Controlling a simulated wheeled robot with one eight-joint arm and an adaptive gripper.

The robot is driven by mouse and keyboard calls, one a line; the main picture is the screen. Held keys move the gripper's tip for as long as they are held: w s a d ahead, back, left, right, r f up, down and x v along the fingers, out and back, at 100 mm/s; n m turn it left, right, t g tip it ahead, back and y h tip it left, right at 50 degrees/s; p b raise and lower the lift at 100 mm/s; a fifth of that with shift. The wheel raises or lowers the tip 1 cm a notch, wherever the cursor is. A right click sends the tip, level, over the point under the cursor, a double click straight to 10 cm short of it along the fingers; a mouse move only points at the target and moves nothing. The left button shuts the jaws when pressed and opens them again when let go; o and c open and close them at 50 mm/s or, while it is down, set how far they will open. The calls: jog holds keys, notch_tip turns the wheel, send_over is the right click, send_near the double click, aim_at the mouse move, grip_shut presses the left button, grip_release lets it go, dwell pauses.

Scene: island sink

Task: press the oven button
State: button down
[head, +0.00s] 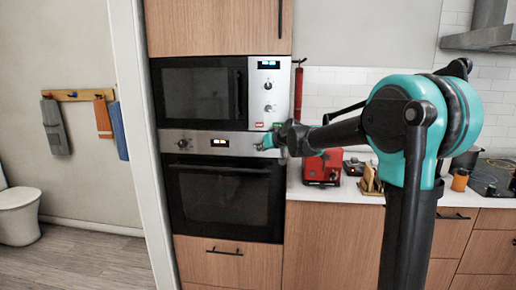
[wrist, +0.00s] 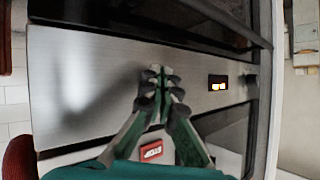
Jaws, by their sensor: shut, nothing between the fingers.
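The oven (head: 225,195) is built into a tall wooden cabinet below a microwave. Its steel control panel (head: 200,135) carries a dark knob (head: 183,143) at left and a lit yellow display (head: 220,143). My gripper (head: 262,144) is at the panel's right end, right of the display. In the wrist view the closed, empty fingers (wrist: 158,77) point at the steel panel (wrist: 80,75), with the display (wrist: 218,83) and knob (wrist: 251,80) to their right. I cannot tell whether the fingertips touch the panel. No separate button shows; the panel behind the fingers is hidden.
The microwave (head: 200,95) is just above the panel. The oven door handle (head: 225,169) sticks out below it. A red appliance (head: 323,167) stands on the counter (head: 330,193) at right. A white wall edge (head: 140,150) borders the cabinet at left.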

jog(key=shift+s, duration=0.15)
jog(key=shift+s+a, duration=0.1)
jog(key=shift+s, duration=2.85)
jog(key=c, duration=2.3)
grip_release()
